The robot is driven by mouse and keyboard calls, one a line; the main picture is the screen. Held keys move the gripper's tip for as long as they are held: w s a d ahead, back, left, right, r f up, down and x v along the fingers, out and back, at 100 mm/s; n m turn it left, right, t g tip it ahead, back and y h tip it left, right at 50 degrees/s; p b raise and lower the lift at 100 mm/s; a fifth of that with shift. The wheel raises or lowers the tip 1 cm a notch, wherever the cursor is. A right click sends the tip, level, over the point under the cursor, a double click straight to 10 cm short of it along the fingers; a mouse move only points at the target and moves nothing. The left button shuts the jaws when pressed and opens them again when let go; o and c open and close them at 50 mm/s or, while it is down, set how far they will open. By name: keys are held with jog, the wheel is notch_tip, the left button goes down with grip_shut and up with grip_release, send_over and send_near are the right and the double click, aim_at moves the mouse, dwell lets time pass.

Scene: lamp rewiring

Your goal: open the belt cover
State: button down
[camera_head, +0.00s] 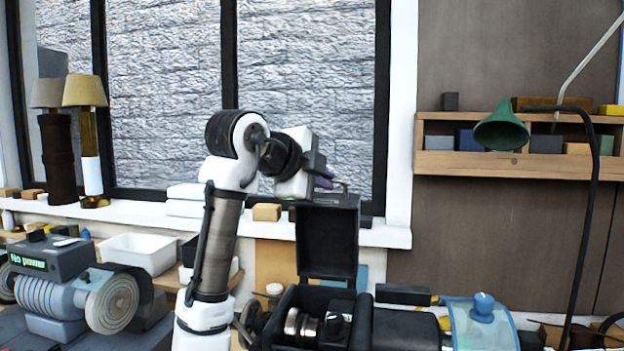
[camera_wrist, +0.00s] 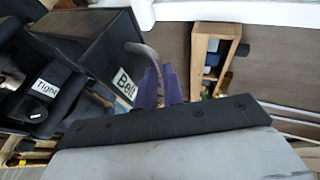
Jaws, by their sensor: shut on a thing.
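The belt cover (camera_head: 327,238) is a black panel standing upright above a dark machine housing in the head view. In the wrist view the dark cover (camera_wrist: 92,48) carries a white "Belt" label (camera_wrist: 124,83), and a curved grey handle (camera_wrist: 143,50) sticks out from it. My gripper (camera_head: 325,181) is at the cover's top edge. Its purple fingers (camera_wrist: 158,86) are shut on the handle; the exact contact is partly hidden. The machine's metal pulley parts (camera_head: 300,325) show below the raised cover.
A black block with a "Tight" label (camera_wrist: 45,88) lies beside the cover. A green lamp (camera_head: 502,130) on a black stand is at the right, before a wooden shelf (camera_head: 440,163).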

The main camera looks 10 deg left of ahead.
jog(key=shift+w+r, duration=0.5)
jog(key=c, duration=1.8)
grip_release()
jog(key=shift+o, duration=1.3)
jog(key=shift+s, duration=0.2)
jog(key=shift+w+f, duration=0.15)
jog(key=b+v, duration=0.3)
jog(key=v, duration=1.1)
jog(key=shift+w+r+b, duration=0.15)
jog(key=shift+r+b, duration=0.15)
